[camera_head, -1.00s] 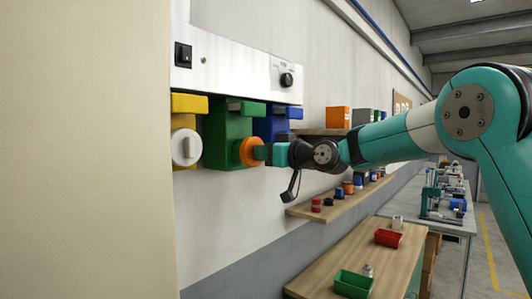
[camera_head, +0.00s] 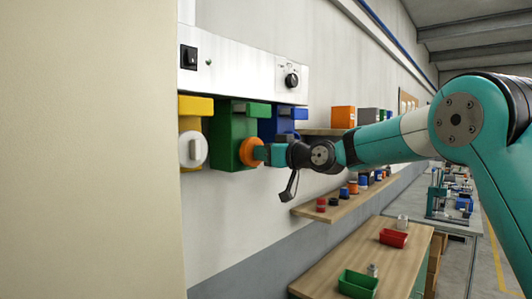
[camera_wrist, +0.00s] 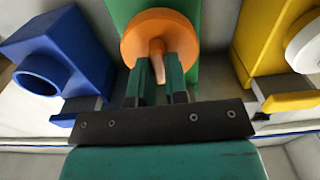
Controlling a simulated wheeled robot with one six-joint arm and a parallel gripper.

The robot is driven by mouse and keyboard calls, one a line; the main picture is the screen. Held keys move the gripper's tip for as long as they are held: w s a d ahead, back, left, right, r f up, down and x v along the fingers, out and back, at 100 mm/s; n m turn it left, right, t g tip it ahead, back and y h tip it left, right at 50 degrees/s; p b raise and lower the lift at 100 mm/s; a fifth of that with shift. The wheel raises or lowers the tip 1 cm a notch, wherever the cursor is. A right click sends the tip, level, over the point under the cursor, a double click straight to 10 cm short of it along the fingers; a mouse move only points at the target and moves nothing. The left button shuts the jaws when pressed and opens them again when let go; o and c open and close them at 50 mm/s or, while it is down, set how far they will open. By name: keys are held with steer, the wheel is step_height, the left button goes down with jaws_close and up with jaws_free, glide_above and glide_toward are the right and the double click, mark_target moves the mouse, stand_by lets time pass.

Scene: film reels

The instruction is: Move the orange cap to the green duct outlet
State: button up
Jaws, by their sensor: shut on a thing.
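The orange cap (camera_head: 250,151) is at the front of the green duct outlet (camera_head: 228,133) on the wall. In the wrist view the orange cap (camera_wrist: 160,36) lies flat-on against the green outlet (camera_wrist: 120,12), with its stem toward me. My gripper (camera_wrist: 160,68) is shut on the cap's stem, one finger on each side. In the head view my gripper (camera_head: 263,153) reaches the cap from the right. The outlet's opening is hidden behind the cap, so I cannot tell how fully the cap is seated.
A yellow outlet (camera_head: 196,107) with a white cap (camera_head: 194,150) is left of the green one. A blue outlet (camera_wrist: 62,62) with an open mouth is on its other side. A white control panel (camera_head: 240,70) runs above. A shelf (camera_head: 345,205) and workbench (camera_head: 400,262) stand right.

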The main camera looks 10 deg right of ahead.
steer(key=shift+w+a, duration=0.1)
steer(key=o, duration=0.7)
steer(key=shift+o, duration=0.2)
steer(key=b+v, duration=1)
steer(key=v, duration=0.7)
